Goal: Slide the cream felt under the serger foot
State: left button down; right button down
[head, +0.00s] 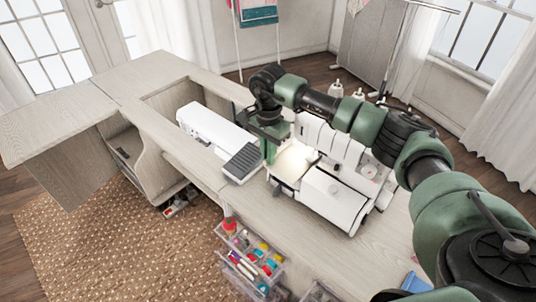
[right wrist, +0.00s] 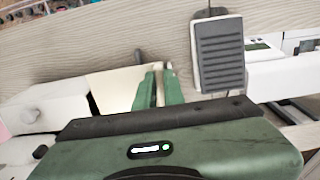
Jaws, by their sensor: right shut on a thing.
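The white serger (head: 335,197) stands on the cabinet top, right of centre in the head view. A flat cream piece, which looks like the cream felt (head: 293,161), lies at its left side under a bright light. The felt also shows in the right wrist view (right wrist: 115,90). My right gripper (head: 269,153) is at the felt's left edge, pointing down. In the right wrist view its green fingers (right wrist: 160,72) are closed on the felt's edge. The serger foot is hidden or too small to make out. My left gripper is not in view.
A white sewing machine (head: 207,124) lies left of the serger, with a dark ribbed pedal (head: 243,161) close to my right gripper. A clear drawer unit (head: 248,262) with coloured spools stands at the cabinet's front edge. The cabinet top (head: 130,85) is bare at the left.

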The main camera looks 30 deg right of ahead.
jog(key=shift+s+f, duration=0.2)
dwell(0.3)
jog(key=c, duration=1.4)
grip_release()
jog(key=shift+c, duration=0.2)
notch_tip(320, 180, up, 8)
jog(key=shift+f+b, duration=0.25)
jog(key=shift+b, duration=0.6)
notch_tip(320, 180, up, 6)
jog(key=p, duration=0.4)
jog(key=shift+r, duration=0.15)
